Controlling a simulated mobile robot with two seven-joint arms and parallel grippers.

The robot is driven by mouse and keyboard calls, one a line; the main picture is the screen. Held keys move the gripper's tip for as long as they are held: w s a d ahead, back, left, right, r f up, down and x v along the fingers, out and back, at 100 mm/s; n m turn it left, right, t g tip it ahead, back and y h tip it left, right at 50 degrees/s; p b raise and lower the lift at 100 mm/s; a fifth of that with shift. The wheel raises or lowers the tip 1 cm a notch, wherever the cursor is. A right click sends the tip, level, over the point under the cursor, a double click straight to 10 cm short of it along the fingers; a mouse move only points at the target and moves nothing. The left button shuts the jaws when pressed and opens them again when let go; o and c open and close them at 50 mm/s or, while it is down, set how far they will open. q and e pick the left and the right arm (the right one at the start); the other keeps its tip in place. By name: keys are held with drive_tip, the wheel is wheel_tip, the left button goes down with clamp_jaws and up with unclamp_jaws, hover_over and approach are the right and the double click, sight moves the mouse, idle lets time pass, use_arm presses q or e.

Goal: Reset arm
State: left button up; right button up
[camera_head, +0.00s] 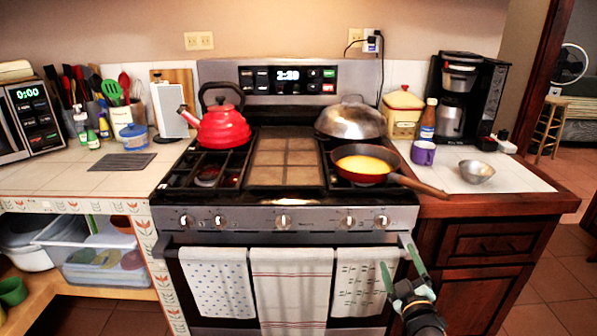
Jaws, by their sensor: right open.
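My right gripper (401,265) shows at the lower right of the head view, in front of the right end of the oven handle. Its two green-tipped fingers are spread apart with nothing between them. I cannot tell whether a fingertip touches the handle or the towel behind it. My left gripper is not in view. The stove (262,217) stands in the middle. A frying pan (375,178) with yellow contents sits on its right front burner, handle pointing right. A red kettle (222,128) sits on the left back burner.
Three towels hang on the oven handle, among them a striped one (290,285). A domed metal lid (350,118) is at the back right of the stove. A purple mug (423,153), a metal bowl (476,171) and a coffee maker (460,100) stand on the right counter.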

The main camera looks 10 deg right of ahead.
use_arm(q)
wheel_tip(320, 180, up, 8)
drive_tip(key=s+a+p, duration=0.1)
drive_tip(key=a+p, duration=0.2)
drive_tip(key=p, duration=0.7)
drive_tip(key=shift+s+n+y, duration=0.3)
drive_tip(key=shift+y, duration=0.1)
use_arm(e)
drive_tip(key=s+a+f+m+g+y, duration=0.1)
drive_tip(key=s+a+f+g+y, duration=0.1)
drive_tip(key=s+a, duration=0.4)
drive_tip(key=s+a+f+m+g+y, duration=0.2)
drive_tip(key=s+a, duration=0.4)
drive_tip(key=s, duration=0.6)
drive_tip(key=s+a+f+m+g+y, duration=0.1)
drive_tip(key=s+a+f+g, duration=0.3)
drive_tip(key=s, duration=0.6)
drive_tip(key=a+f+y, duration=0.1)
drive_tip(key=a+f, duration=0.1)
drive_tip(key=a, duration=0.1)
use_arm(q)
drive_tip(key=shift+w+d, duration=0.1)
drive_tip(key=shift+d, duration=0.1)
